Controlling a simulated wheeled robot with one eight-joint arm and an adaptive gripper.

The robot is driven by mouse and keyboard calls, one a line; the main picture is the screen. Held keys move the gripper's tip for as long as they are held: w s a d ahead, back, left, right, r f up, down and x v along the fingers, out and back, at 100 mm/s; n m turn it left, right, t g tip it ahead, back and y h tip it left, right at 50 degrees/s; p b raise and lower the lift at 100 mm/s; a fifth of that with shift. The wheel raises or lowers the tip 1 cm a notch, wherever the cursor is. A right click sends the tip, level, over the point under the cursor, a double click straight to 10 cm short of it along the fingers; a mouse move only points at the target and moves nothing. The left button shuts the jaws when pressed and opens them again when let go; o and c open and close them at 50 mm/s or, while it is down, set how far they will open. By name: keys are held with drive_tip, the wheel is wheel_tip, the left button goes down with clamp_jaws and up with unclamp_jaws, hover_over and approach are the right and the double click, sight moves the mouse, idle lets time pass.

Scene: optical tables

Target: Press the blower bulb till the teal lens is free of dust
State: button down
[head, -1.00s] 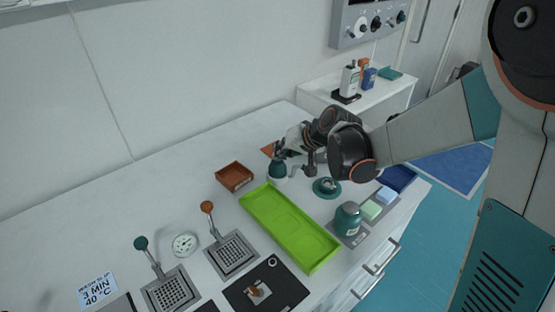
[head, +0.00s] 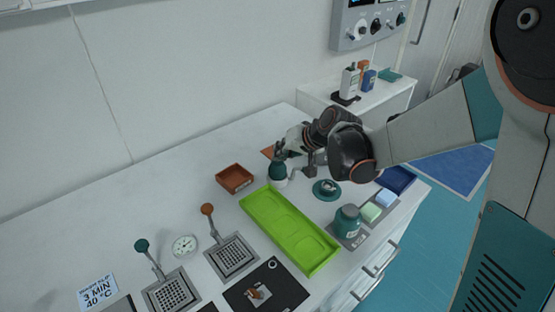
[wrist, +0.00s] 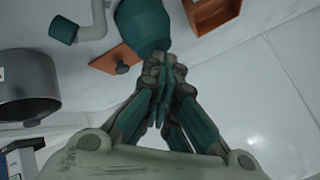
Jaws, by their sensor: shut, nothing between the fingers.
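The blower bulb (head: 278,172) is teal, on a pale base on the table; its rounded side shows in the wrist view (wrist: 143,24). A pale bent tube (wrist: 97,20) runs beside it to a teal end piece (wrist: 63,28). My gripper (head: 279,154) is shut and empty right above the bulb; its fingertips (wrist: 163,68) lie close to the bulb's edge in the wrist view, and I cannot tell whether they touch. A teal round piece (head: 327,189) with a grey centre stands right of the bulb, possibly the lens holder. Dust is too small to make out.
A brown tray (head: 235,178) stands left of the bulb and a lime green tray (head: 290,232) in front. A teal jar (head: 347,221) stands at the right. An orange plate with a knob (wrist: 120,60) and a metal pot (wrist: 27,86) are near the bulb. The back left table is clear.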

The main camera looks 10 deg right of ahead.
sight(281, 162)
drive_tip(key=shift+r+p, duration=0.4)
drive_tip(key=shift+r, duration=0.35)
drive_tip(key=shift+r, duration=0.1)
drive_tip(key=shift+r+p, duration=1.9)
drive_tip(key=shift+r, duration=0.5)
drive_tip(key=s+d+r+h, duration=0.2)
drive_tip(key=s+d, duration=0.2)
drive_tip(key=s, duration=0.5)
drive_tip(key=s+d+r+h, duration=0.2)
drive_tip(key=s+d, duration=0.2)
drive_tip(key=s, duration=0.6)
drive_tip(key=s+d+r+n+h, duration=0.1)
drive_tip(key=s+d, duration=0.3)
drive_tip(key=s, duration=0.5)
drive_tip(key=shift+s+d+r+h, duration=0.15)
drive_tip(key=shift+s+r+h, duration=0.1)
drive_tip(key=shift+r+h, duration=0.25)
